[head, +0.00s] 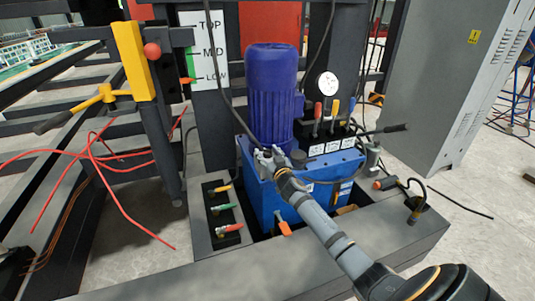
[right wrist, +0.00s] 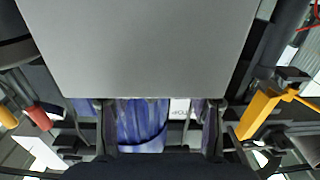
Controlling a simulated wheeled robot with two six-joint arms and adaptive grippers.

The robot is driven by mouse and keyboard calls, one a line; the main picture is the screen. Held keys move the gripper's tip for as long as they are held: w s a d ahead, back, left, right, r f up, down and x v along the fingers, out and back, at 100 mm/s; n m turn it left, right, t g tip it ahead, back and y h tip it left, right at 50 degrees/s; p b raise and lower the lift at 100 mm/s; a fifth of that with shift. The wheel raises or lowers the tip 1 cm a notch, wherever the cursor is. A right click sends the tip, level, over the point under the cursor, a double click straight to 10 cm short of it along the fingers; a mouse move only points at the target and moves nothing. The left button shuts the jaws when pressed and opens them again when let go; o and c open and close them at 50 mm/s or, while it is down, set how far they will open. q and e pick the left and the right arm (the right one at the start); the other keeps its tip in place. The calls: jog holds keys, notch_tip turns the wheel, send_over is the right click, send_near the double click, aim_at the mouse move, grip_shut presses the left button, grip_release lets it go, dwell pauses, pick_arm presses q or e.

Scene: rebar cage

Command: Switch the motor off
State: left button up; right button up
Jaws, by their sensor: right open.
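The blue finned motor (head: 270,95) stands upright on a blue tank (head: 258,195); its blue body also shows between the fingers in the right wrist view (right wrist: 140,118). My right gripper (head: 266,158) is open in front of the motor's lower part, with the arm coming from the lower right. I cannot tell whether it touches anything. In the right wrist view its two fingers (right wrist: 159,135) stand apart, and a plain grey surface covers the upper middle. I cannot make out which part is the motor's switch. My left gripper is not in view.
A valve block (head: 222,212) with coloured handles lies left of the tank. A yellow post (head: 132,60) stands left. A grey cabinet (head: 440,90) stands right.

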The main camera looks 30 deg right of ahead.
jog(key=v, duration=1.2)
